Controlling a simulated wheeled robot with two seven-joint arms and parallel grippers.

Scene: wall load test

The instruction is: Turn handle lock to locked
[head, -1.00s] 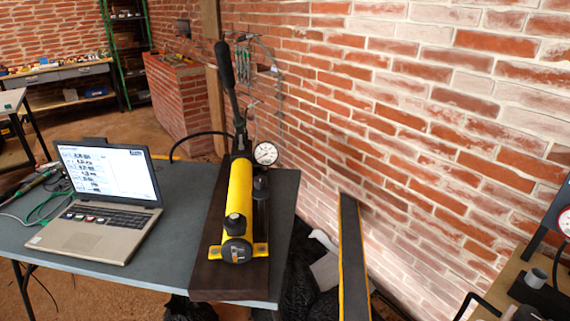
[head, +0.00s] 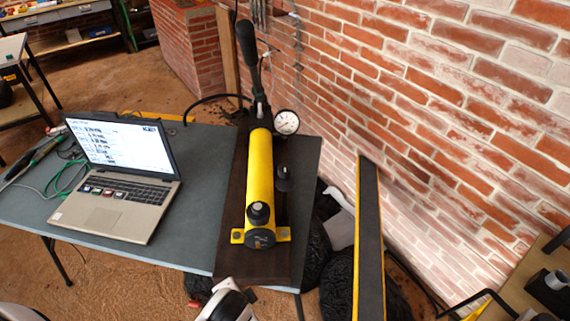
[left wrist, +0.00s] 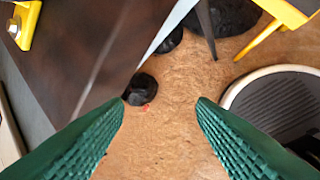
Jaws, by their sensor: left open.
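A hand pump with a yellow cylinder (head: 259,170) lies on a dark wooden board (head: 225,235) on the grey table. Its long black handle (head: 248,43) stands up at the far end, beside a round white gauge (head: 286,122). A black knob (head: 258,212) sits on the near end. I cannot tell which small part is the handle lock. My left gripper (left wrist: 163,100) is open and empty, with green ribbed fingers, over the floor near the board's edge. Part of my white left arm shows at the bottom of the head view. My right gripper is not in view.
An open laptop (head: 120,172) stands left of the pump on the grey table (head: 200,150). A brick wall (head: 460,120) rises to the right. A long black and yellow beam (head: 369,240) and black bags (head: 335,265) lie right of the table.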

